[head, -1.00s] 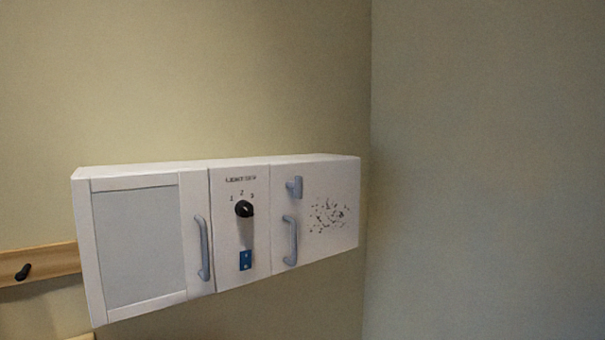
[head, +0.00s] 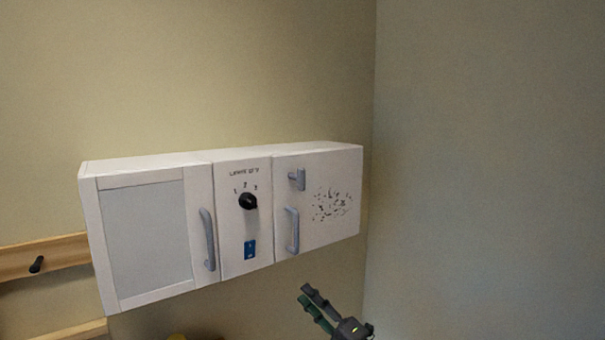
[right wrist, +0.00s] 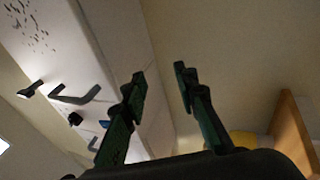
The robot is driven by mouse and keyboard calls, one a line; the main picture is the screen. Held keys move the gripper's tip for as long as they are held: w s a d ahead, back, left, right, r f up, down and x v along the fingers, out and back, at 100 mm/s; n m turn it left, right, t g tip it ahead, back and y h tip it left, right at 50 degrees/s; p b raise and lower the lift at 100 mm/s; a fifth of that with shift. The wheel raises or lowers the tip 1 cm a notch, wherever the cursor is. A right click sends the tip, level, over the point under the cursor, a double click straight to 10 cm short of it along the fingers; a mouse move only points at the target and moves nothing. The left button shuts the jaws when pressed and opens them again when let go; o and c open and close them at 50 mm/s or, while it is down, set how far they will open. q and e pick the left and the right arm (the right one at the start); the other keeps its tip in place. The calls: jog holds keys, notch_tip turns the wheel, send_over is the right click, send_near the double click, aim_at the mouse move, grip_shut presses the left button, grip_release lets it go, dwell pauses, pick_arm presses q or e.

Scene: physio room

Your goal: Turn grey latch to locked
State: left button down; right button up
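The grey latch (head: 297,179) is a small lever on the upper left of the white cabinet's right door (head: 330,205), above a grey bar handle (head: 292,231). In the head view its plate looks upright, with a short arm to the left. In the right wrist view the latch (right wrist: 29,89) is at the far left. My right gripper (head: 306,295) is below the cabinet, apart from the latch, at the bottom of the head view. In the right wrist view its fingers (right wrist: 160,78) are spread with nothing between them. My left gripper is not in view.
A left door (head: 145,240) has another grey handle (head: 207,239). A grey wall (head: 490,170) stands to the right. A wooden rail with a peg (head: 36,264) is at lower left.

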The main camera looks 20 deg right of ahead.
aim_at(304, 178)
jog(key=s+a+r+n+g+y+p, duration=0.1)
jog(key=s+a+r+n+g, duration=0.3)
jog(key=r+n, duration=0.55)
jog(key=s+a+r+n+g+y+p, duration=0.15)
jog(key=s+a+r+n, duration=0.35)
jog(key=r, duration=0.7)
jog(key=d+r+t+h, duration=0.3)
jog(key=d+r+h, duration=0.5)
jog(key=r, duration=0.5)
jog(key=shift+y, duration=0.25)
jog(key=p+x, duration=0.1)
jog(key=x, duration=0.1)
jog(key=p+x, duration=0.1)
jog(key=x, duration=0.1)
jog(key=d+p+x, duration=0.1)
jog(key=x, duration=0.1)
jog(key=shift+w+r, duration=0.1)
jog(key=shift+w, duration=0.1)
jog(key=shift+w+a, duration=0.2)
jog(key=shift+w, duration=0.45)
jog(key=shift+c, duration=0.4)
grip_shut()
